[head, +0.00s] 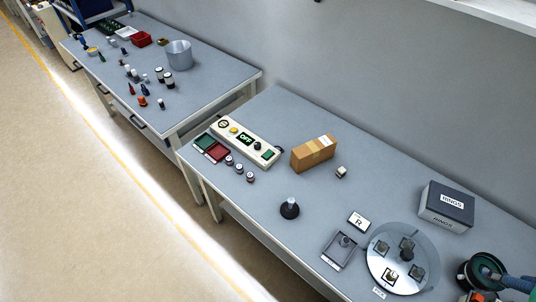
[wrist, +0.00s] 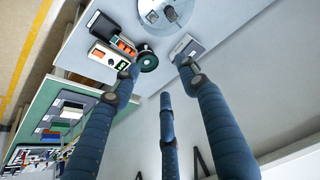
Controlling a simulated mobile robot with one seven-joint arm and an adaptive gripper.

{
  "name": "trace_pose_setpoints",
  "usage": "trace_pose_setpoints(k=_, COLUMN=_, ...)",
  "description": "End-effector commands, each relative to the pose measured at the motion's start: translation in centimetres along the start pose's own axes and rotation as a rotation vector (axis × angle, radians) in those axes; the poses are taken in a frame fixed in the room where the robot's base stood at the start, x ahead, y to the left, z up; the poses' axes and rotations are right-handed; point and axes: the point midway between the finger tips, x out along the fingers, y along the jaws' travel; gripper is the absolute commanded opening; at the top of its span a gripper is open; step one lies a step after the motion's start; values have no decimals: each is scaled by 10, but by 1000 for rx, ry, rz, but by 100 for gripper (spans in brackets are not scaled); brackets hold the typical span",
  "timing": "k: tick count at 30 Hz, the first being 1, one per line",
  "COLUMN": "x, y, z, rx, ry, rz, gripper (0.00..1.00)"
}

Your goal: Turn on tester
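The tester (head: 246,139) is a long cream box on the bench in the head view. Its display reads OFF, between a yellow button (head: 234,130) and a black knob (head: 257,146). A green square (head: 268,154) sits at its right end. I cannot make the tester out in the wrist view. My gripper (wrist: 158,75) has blue fingers, spread apart with nothing between them in the wrist view. A blue part at the lower right edge of the head view looks like one of my fingers, far right of the tester.
Red and green trays (head: 212,147) and several small jars (head: 239,168) lie in front of the tester. A cardboard box (head: 314,153) stands right of it. Farther right are a round plate (head: 377,274) with dark blocks and a RINGS box (head: 447,205). Another bench (head: 215,82) stands left.

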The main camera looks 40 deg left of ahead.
Motion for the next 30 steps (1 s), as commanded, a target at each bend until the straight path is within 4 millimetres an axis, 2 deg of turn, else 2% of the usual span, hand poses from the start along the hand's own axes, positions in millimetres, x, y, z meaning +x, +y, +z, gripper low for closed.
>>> trace_pose_setpoints(k=1, x=0, y=0, z=0, rx=0, ry=0, rz=0, gripper=31)
trace_pose_setpoints(k=6, x=0, y=-2, z=-4, rx=0, ry=-2, rz=-2, gripper=0)
trace_pose_setpoints(k=11, x=3, y=-7, z=-14, rx=1, ry=-11, rz=-5, gripper=0)
trace_pose_setpoints(k=17, x=8, y=-20, z=-39, rx=4, ry=-28, rz=-11, gripper=0)
trace_pose_setpoints(k=30, x=34, y=-74, z=-107, rx=15, ry=-71, rz=-22, gripper=0)
